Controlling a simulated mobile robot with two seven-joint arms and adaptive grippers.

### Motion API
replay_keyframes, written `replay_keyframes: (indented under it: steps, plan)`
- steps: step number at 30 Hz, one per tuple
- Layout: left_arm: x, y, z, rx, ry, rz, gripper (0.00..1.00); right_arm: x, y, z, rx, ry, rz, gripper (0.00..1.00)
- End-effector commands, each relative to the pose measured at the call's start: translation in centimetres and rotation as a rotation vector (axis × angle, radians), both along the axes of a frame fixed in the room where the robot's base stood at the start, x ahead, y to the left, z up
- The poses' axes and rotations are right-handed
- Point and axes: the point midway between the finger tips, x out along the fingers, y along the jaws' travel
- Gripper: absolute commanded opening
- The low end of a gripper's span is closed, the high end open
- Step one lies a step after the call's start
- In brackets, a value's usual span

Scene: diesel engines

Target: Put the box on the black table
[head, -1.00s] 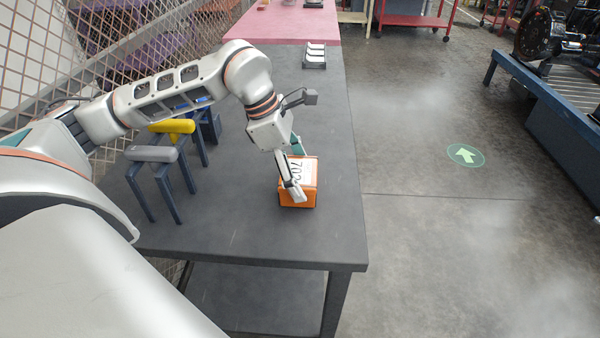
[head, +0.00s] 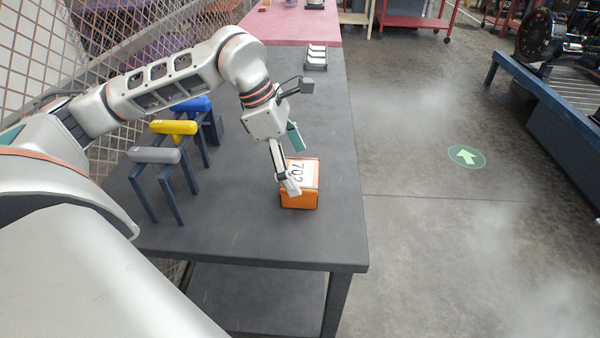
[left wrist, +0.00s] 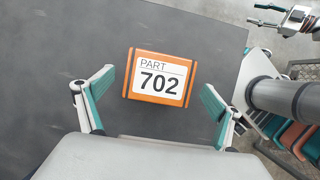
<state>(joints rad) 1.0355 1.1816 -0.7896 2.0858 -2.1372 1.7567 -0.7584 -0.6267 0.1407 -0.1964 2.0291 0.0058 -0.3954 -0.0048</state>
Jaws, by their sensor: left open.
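The orange box (head: 300,188) with a white "PART 702" label stands on the dark grey-black table (head: 250,225), near its right edge. It also shows in the left wrist view (left wrist: 159,79), label facing the camera, with bare table around it. My left gripper (head: 292,160) is just above the box, and one finger overlaps the box's left side in the head view. In the left wrist view my left gripper (left wrist: 158,98) is open wide, its teal-padded fingers on either side of the box and apart from it.
Grey, yellow (head: 174,127) and blue cylinders rest on dark stands at the table's left. A small rack (head: 315,57) stands at the far end, before a pink table (head: 290,22). The table's front right is clear. Open floor lies to the right.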

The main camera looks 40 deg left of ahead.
Motion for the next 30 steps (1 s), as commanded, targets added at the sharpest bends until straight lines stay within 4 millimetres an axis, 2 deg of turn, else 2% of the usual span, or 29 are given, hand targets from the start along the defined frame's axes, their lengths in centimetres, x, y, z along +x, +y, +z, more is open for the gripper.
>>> replay_keyframes:
  steps: [1, 6, 12, 18, 30]
  plan:
    - [-0.1, 0.4, 1.4, 0.002, -0.008, 0.002, 0.93, 0.1, 0.0, 0.3, 0.001, -0.003, -0.001, 0.4]
    - [-0.9, 1.6, 4.7, 0.001, -0.006, 0.002, 0.93, 0.1, 0.1, 0.4, 0.005, 0.001, -0.001, 0.4]
    - [-1.5, 2.6, 7.5, 0.001, -0.003, 0.001, 0.93, 0.0, 0.3, 0.7, 0.011, 0.002, 0.0, 0.4]
    - [-1.8, 3.0, 8.6, 0.0, -0.001, 0.0, 0.93, -0.4, 0.5, 0.7, 0.016, 0.007, 0.001, 0.4]
    - [-1.9, 3.0, 8.6, 0.0, 0.0, 0.0, 0.93, -0.7, 0.4, 0.5, 0.015, 0.013, 0.001, 0.4]
